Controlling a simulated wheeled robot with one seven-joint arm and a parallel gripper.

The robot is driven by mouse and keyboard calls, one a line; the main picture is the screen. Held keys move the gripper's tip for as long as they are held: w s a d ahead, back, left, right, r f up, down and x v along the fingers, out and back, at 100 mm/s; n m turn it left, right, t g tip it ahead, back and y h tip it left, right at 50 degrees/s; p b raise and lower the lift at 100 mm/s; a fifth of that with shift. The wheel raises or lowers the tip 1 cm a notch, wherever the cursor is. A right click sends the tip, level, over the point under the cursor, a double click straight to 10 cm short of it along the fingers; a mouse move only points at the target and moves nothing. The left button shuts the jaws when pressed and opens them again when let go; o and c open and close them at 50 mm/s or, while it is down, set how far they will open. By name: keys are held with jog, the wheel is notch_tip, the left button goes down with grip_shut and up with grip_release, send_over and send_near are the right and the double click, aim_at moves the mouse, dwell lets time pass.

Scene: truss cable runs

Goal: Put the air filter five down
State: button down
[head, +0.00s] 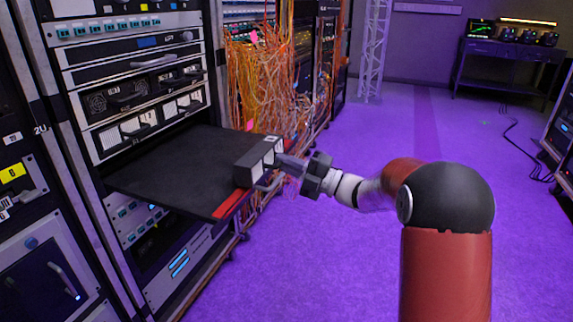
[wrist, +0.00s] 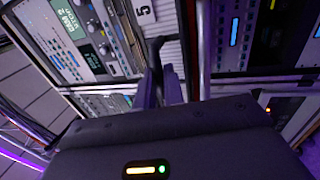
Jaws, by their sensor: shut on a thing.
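Air filter five (head: 254,163) is a dark box with pale faces at the front right edge of a black pulled-out shelf (head: 165,170). I cannot tell whether it rests on the shelf or hangs just above it. In the wrist view its pale ribbed face and a white label with a 5 (wrist: 144,12) show past the fingers. My gripper (head: 277,166) comes from the right and is shut on the filter. In the wrist view the dark fingers (wrist: 160,65) close on its near side. The filter's underside is hidden.
The shelf has a red strip (head: 232,200) at its front edge and is otherwise bare. Rack units (head: 150,124) stand above and below it. Orange cables (head: 262,75) hang in the rack behind. Open purple floor lies right, with a side table (head: 505,50) far back.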

jog(key=shift+f, duration=0.1)
jog(key=c, duration=1.5)
grip_release()
